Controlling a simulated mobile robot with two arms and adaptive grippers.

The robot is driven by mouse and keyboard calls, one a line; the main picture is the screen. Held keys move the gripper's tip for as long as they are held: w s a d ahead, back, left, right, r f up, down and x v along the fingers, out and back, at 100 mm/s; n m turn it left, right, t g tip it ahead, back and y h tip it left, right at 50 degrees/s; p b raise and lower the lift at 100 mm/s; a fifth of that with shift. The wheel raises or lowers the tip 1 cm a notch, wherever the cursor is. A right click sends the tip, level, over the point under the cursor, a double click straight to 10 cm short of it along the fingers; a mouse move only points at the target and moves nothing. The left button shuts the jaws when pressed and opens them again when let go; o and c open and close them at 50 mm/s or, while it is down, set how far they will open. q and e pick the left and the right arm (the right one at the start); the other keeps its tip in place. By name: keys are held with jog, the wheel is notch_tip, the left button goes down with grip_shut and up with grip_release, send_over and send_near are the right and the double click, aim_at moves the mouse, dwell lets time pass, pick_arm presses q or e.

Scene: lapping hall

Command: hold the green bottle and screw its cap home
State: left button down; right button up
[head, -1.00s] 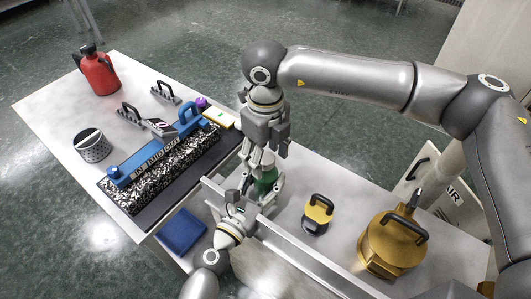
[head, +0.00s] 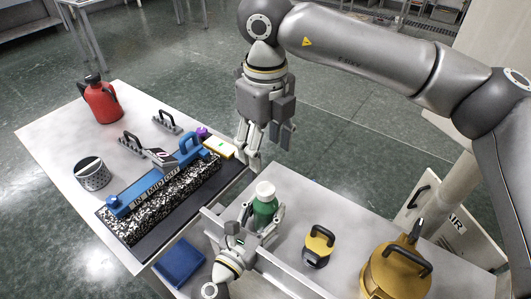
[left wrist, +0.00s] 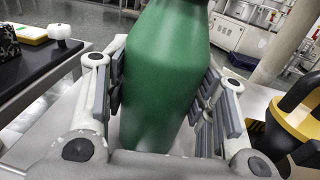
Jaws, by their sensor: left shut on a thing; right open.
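My right gripper (head: 262,150) is open and empty, above and a little behind the bottle, apart from the cap.
A yellow weight with a black handle (head: 319,242) and a brass pot (head: 395,275) stand to the right. On the left table are a blue straightedge (head: 150,182) on a speckled stone bar, a red can (head: 102,102) and a perforated cup (head: 92,174).

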aim_at(259, 220)
pick_arm(q)
jog(key=c, duration=0.5)
grip_release()
jog(key=shift+c, duration=0.2)
jog(key=v, duration=0.7)
jog(key=shift+s+a, duration=0.15)
jog(key=shift+s, duration=0.1)
jog(key=shift+v, duration=2.2)
jog(key=shift+r, duration=0.15)
